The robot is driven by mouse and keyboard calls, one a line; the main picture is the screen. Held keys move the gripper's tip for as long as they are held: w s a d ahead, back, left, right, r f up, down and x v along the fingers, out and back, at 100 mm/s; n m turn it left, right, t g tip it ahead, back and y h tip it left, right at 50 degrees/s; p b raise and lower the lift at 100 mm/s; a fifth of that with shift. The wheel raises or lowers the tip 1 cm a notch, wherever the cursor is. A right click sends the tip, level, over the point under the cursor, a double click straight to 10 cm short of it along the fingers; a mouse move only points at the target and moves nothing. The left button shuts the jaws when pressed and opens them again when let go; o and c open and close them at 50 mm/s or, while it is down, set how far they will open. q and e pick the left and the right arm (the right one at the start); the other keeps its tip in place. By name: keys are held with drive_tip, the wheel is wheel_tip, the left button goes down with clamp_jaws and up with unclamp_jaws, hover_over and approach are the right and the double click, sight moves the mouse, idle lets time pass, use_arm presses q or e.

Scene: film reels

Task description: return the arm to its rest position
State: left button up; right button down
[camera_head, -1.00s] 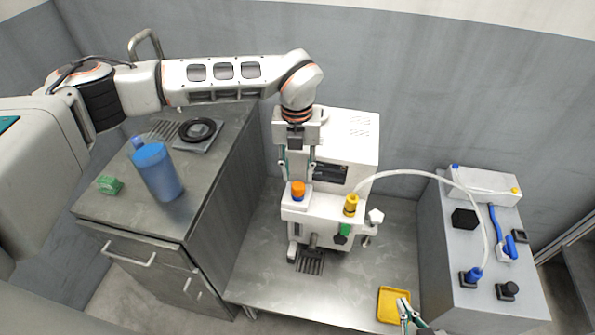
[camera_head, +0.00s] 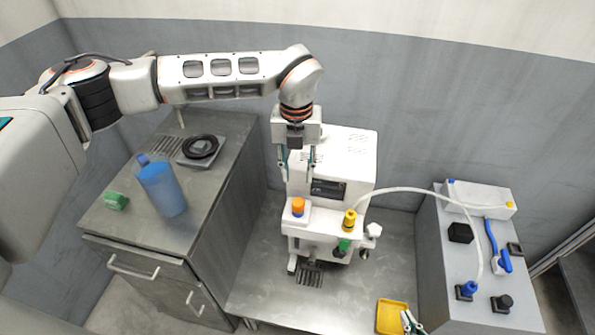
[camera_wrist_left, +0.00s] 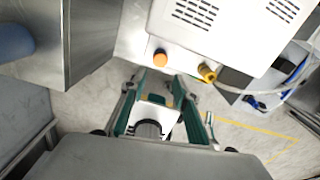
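My left arm reaches in from the left across the head view. Its gripper (camera_head: 297,172) hangs pointing down over the white machine (camera_head: 350,150), above its orange cap (camera_head: 298,205). The two green-edged fingers stand apart with nothing held between them. The left wrist view also shows the spread fingers (camera_wrist_left: 160,92), with the orange cap (camera_wrist_left: 160,59) beyond their tips. My right gripper (camera_head: 410,322) shows only in part at the bottom edge of the head view, beside the yellow tray (camera_head: 391,317). Its finger opening is not clear.
A grey cabinet at left carries a blue bottle (camera_head: 163,188), a green block (camera_head: 116,201) and a black ring (camera_head: 201,146) on a plate. At right, a grey box (camera_head: 452,290) bears knobs and a hose (camera_head: 420,190). The metal table (camera_head: 262,295) is bare at front left.

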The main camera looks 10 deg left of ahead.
idle(0.3)
use_arm(q)
drive_tip(key=s+d+f+m+g+h, duration=0.15)
drive_tip(key=s+d+h, duration=0.25)
drive_tip(key=s+d, duration=0.4)
drive_tip(key=s+d+f+m+g+h, duration=0.1)
drive_tip(key=s+d+g+h, duration=0.2)
drive_tip(key=s+d, duration=0.5)
drive_tip(key=d+r+n+t+h, duration=0.2)
drive_tip(key=d+r+n+h, duration=0.3)
drive_tip(key=d+r+h, duration=0.65)
drive_tip(key=w+a+n+t+h, duration=0.2)
drive_tip(key=w+a+n+t, duration=0.45)
drive_tip(key=n+t, duration=0.4)
drive_tip(key=w+a+f+n+t+y, duration=0.4)
drive_tip(key=a+f+n+t+y, duration=0.45)
drive_tip(key=a+f+n, duration=0.2)
drive_tip(key=s+a+f+n+g+y, duration=0.2)
drive_tip(key=s+a+f+n+y, duration=0.1)
drive_tip(key=s+a+f, duration=0.4)
drive_tip(key=s+a+f+n+g+y, duration=0.3)
drive_tip(key=s+a+f+y, duration=0.3)
drive_tip(key=a+f, duration=0.6)
wheel_tip(320, 180, down, 5)
drive_tip(key=shift+s+a+r+n+y, duration=0.1)
drive_tip(key=shift+s+a+n+y, duration=0.25)
drive_tip(key=shift+s, duration=0.75)
